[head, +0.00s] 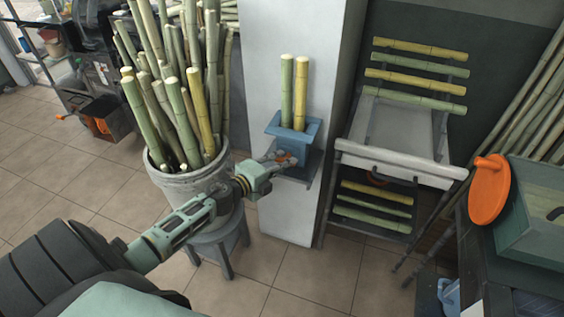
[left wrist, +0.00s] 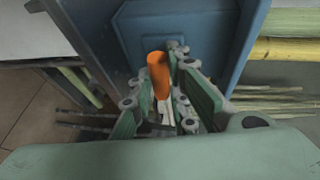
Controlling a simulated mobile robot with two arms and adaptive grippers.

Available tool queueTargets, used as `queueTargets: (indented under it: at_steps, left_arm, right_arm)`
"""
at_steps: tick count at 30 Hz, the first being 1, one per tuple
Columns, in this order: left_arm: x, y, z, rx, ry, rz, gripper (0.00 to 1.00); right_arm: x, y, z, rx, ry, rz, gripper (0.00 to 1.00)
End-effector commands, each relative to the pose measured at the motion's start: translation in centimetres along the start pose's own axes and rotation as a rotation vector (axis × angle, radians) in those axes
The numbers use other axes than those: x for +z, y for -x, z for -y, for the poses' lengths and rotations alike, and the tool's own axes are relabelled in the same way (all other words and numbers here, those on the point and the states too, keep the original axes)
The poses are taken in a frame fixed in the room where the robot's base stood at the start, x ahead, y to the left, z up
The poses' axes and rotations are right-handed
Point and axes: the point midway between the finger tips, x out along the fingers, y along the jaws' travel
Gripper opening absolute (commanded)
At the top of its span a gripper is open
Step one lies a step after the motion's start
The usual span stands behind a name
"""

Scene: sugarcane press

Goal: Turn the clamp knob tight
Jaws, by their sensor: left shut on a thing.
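The clamp knob (left wrist: 158,75) is orange and shows in the left wrist view between the fingers of my left gripper (left wrist: 165,115). It sits at the front of the blue press body (left wrist: 135,25). In the head view the same blue press (head: 290,135) stands against the white pillar, with two cane stalks (head: 294,90) upright in its top. My left gripper (head: 277,160) reaches the press's lower front and is shut on the knob, which is mostly hidden by the fingers there. My right gripper is in neither view.
A grey bucket (head: 190,185) full of cane stands on a stool (head: 222,250) close beside my left arm. A rack (head: 395,135) with cane pieces stands right of the pillar. An orange disc (head: 489,190) and green box (head: 545,225) are at far right. Tiled floor is open in front.

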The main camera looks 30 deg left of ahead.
Motion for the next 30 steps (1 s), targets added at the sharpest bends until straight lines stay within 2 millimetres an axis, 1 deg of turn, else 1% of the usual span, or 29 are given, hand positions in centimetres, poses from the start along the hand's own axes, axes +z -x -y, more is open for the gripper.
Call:
queueTargets:
  at_steps: [1,5,8,15,21,30]
  left_arm:
    - [0.1,0.1,0.4,0.008,-0.015,0.006,0.0]
    - [0.1,0.1,0.7,0.035,-0.078,0.019,0.0]
    - [0.0,0.2,0.8,0.064,-0.145,0.033,0.0]
    - [-0.1,0.2,1.1,0.146,-0.345,0.075,0.0]
    - [-0.3,0.1,1.1,0.217,-0.517,0.112,0.0]
    - [-0.5,0.0,1.0,0.324,-0.776,0.167,0.0]
  right_arm:
    - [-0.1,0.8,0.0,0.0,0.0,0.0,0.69]
    - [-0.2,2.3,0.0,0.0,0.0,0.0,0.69]
    - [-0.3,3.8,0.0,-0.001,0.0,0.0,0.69]
    - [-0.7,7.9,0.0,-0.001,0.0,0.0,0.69]
    - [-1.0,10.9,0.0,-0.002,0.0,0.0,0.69]
    - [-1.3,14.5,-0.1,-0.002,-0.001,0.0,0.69]
